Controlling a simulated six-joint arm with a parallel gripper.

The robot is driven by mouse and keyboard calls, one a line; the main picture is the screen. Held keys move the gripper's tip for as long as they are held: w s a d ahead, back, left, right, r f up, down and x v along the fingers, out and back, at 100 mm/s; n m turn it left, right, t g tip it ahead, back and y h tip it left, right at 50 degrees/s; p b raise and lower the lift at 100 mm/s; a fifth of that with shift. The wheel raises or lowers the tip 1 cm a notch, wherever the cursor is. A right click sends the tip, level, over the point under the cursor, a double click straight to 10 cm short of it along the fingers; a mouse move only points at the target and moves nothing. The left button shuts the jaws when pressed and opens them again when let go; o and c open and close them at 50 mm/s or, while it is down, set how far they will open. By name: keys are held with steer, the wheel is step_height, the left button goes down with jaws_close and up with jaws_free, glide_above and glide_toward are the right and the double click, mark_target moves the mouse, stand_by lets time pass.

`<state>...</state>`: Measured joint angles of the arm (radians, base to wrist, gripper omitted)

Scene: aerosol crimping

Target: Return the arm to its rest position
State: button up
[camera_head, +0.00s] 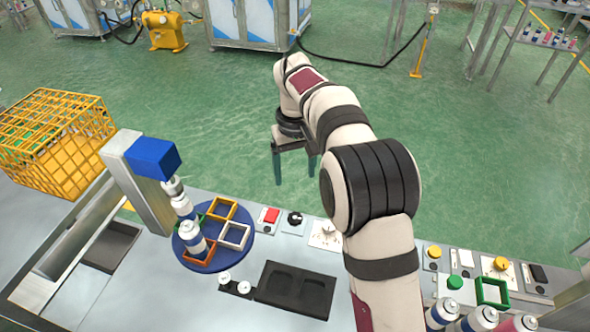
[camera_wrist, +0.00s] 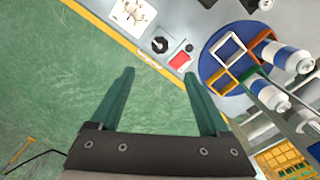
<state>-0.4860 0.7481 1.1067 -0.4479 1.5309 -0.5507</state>
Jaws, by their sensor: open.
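My arm reaches up from the bottom right of the head view and bends to the left. My gripper (camera_head: 295,165) hangs pointing down over the green floor, beyond the far edge of the workbench. In the wrist view its two green fingers (camera_wrist: 162,95) stand wide apart with only floor between them. The gripper is open and empty. The blue turntable (camera_head: 240,250) is to its left and nearer, apart from it. Two white-and-blue cans (camera_head: 193,243) stand on the turntable, one under the blue crimping head (camera_head: 153,158). Both cans also show in the wrist view (camera_wrist: 285,57).
A red button (camera_head: 270,215) and a black knob (camera_head: 295,219) line the bench edge. A black tray (camera_head: 295,290) lies in front. Several cans (camera_head: 480,320) stand at bottom right. A yellow crate (camera_head: 55,140) is at left. The floor around the gripper is clear.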

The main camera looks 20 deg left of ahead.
steer(key=s+d+r+m+y, duration=0.1)
steer(key=s+d+r+m, duration=0.25)
steer(key=s+d, duration=0.4)
steer(key=s+d+r+m, duration=0.3)
steer(key=s+d+r, duration=0.2)
steer(key=s+d, duration=0.25)
steer(key=s+d+f+m, duration=0.2)
steer(key=s+m, duration=0.1)
steer(key=s, duration=0.5)
steer(key=s+d+f+m, duration=0.3)
steer(key=s, duration=0.5)
steer(key=shift+s+y, duration=0.35)
steer(key=shift+y, duration=0.05)
